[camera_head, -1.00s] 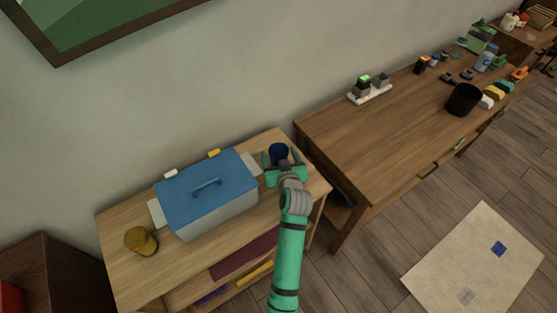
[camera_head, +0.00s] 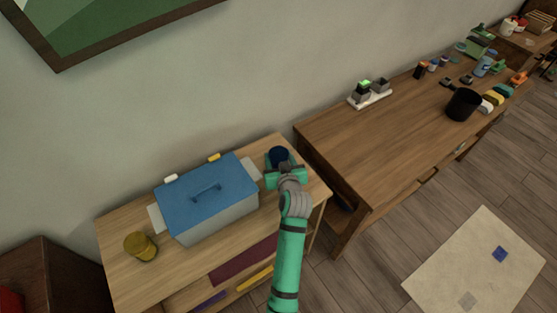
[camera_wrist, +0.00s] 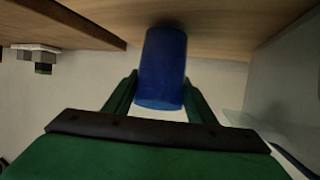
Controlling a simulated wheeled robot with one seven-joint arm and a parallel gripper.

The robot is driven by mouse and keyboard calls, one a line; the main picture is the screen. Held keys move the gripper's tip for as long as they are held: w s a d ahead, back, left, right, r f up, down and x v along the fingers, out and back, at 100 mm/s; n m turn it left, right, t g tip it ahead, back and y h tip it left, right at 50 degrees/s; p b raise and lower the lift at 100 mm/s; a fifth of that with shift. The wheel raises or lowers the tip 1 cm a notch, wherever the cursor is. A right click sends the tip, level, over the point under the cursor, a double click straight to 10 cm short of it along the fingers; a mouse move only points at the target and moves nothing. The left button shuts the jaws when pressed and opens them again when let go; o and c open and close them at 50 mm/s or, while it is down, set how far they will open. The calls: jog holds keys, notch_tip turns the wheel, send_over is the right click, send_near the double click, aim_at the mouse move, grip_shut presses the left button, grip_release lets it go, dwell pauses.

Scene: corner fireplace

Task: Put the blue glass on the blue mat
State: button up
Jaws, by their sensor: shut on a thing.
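The blue glass (camera_head: 279,153) stands at the right back of the wooden cabinet top, right of the blue-lidded box. My gripper (camera_head: 281,168) is shut on it. In the wrist view the blue glass (camera_wrist: 163,65) is between the two green fingers of my gripper (camera_wrist: 158,92), close to the wooden surface; I cannot tell if it still touches it.
The blue-lidded box (camera_head: 207,200) is close to the left of my gripper. A yellow-brown cup (camera_head: 139,246) stands farther left. A wooden desk (camera_head: 375,140) is to the right, with a black bin (camera_head: 463,104) and several small items; its near part is clear.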

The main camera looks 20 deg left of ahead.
notch_tip(320, 180, up, 3)
jog(key=shift+f, duration=0.2)
jog(key=s+d+r, duration=0.3)
jog(key=s+r, duration=0.6)
jog(key=s, duration=0.4)
jog(key=shift+s+r, duration=0.25)
jog(key=shift+s, duration=0.1)
